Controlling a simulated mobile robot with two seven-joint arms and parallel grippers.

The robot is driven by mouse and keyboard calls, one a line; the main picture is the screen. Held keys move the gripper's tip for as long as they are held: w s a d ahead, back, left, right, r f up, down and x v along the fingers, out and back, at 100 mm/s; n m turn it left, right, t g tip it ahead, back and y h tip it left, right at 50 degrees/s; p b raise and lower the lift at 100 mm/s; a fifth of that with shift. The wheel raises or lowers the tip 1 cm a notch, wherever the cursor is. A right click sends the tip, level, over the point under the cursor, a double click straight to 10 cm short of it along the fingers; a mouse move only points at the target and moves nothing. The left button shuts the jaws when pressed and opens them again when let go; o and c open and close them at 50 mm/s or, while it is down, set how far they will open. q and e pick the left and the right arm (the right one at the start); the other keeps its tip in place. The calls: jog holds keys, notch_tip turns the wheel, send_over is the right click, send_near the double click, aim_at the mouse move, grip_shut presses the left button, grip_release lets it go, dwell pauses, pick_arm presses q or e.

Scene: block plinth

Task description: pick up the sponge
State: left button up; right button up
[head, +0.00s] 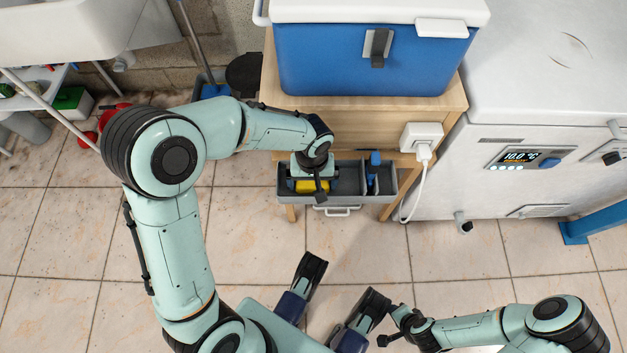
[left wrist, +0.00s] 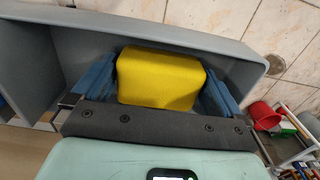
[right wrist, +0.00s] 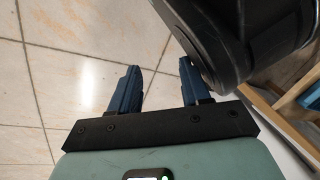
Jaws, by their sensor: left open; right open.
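The yellow sponge (left wrist: 158,79) lies in the left compartment of a grey open drawer (left wrist: 215,48). In the head view the sponge (head: 312,186) shows only partly below my left wrist. My left gripper (left wrist: 160,85) is open, with its blue fingers on either side of the sponge. I cannot tell whether the fingers touch it. In the head view my left gripper (head: 314,183) is over the drawer (head: 337,208). My right gripper (right wrist: 155,85) is open and empty above the tiled floor, away from the drawer.
The drawer's right part holds a blue item (head: 374,168). A blue cooler (head: 370,60) stands on the wooden cabinet (head: 345,132) above. A white plug and cable (head: 424,150) hang at the right, beside a white appliance (head: 520,190). The tiled floor in front is open.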

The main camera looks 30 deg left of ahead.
pick_arm(q)
jog(key=c, duration=0.7)
jog(key=shift+o, duration=0.2)
notch_tip(320, 180, up, 8)
jog(key=p, duration=0.3)
pick_arm(e)
jog(key=w+r+t, duration=0.2)
jog(key=w+r, duration=0.2)
jog(key=r, duration=0.1)
pick_arm(q)
notch_tip(320, 180, up, 2)
jog(key=shift+r+p, duration=0.15)
jog(key=shift+p, duration=0.15)
notch_tip(320, 180, up, 10)
jog(key=p, duration=0.2)
jog(key=shift+f+p, duration=0.2)
jog(key=shift+p, duration=0.2)
pick_arm(e)
jog(key=s+a+r+g+y, duration=0.1)
jog(key=s+a+r+g, duration=0.1)
jog(key=s, duration=0.3)
jog(key=shift+s+a+r+n, duration=0.2)
jog(key=shift+a+r+n, duration=0.1)
jog(key=shift+a+r, duration=0.55)
pick_arm(q)
jog(key=shift+o, duration=0.9)
jog(key=shift+c, duration=0.4)
